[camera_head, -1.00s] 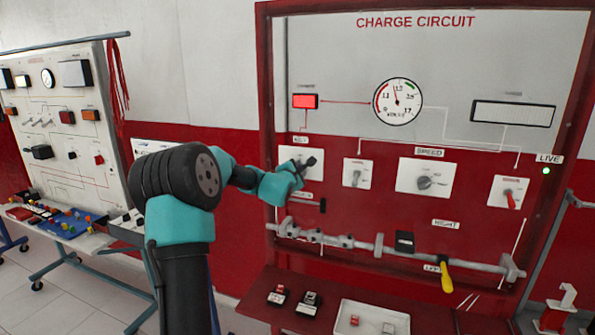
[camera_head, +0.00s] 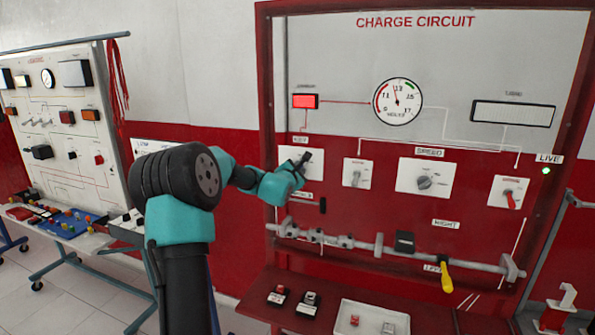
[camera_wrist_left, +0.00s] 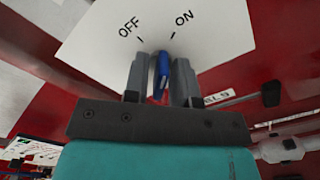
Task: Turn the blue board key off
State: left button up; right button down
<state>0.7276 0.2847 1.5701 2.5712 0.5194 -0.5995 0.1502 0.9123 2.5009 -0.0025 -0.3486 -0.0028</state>
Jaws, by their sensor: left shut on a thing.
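The blue key (camera_wrist_left: 163,70) shows in the left wrist view, in front of a white switch plate (camera_wrist_left: 215,35) marked OFF and ON. My left gripper (camera_wrist_left: 160,80) has its two grey fingers around the key and is shut on it. The key's upper end lies between the OFF and ON tick marks, nearer the ON tick. In the head view my left gripper (camera_head: 303,163) is at the white key plate (camera_head: 287,153) on the left of the red-framed board; the key is hidden there. My right gripper is not in view.
The charge circuit board (camera_head: 330,60) has a lit red lamp (camera_head: 305,101) and a volts gauge (camera_head: 398,101). To the right are a speed knob (camera_head: 425,182) and a red switch (camera_head: 510,199). A grey rail (camera_head: 460,261) runs below, and a white tray (camera_head: 345,309) sits lower.

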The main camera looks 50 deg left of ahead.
pick_arm(q)
jog(key=n, duration=0.5)
jog(key=shift+n, duration=2.4)
jog(key=o, duration=0.6)
jog(key=shift+o, duration=0.2)
jog(key=v, duration=1.7)
jog(key=shift+s+d, duration=0.15)
jog(key=shift+s, duration=0.05)
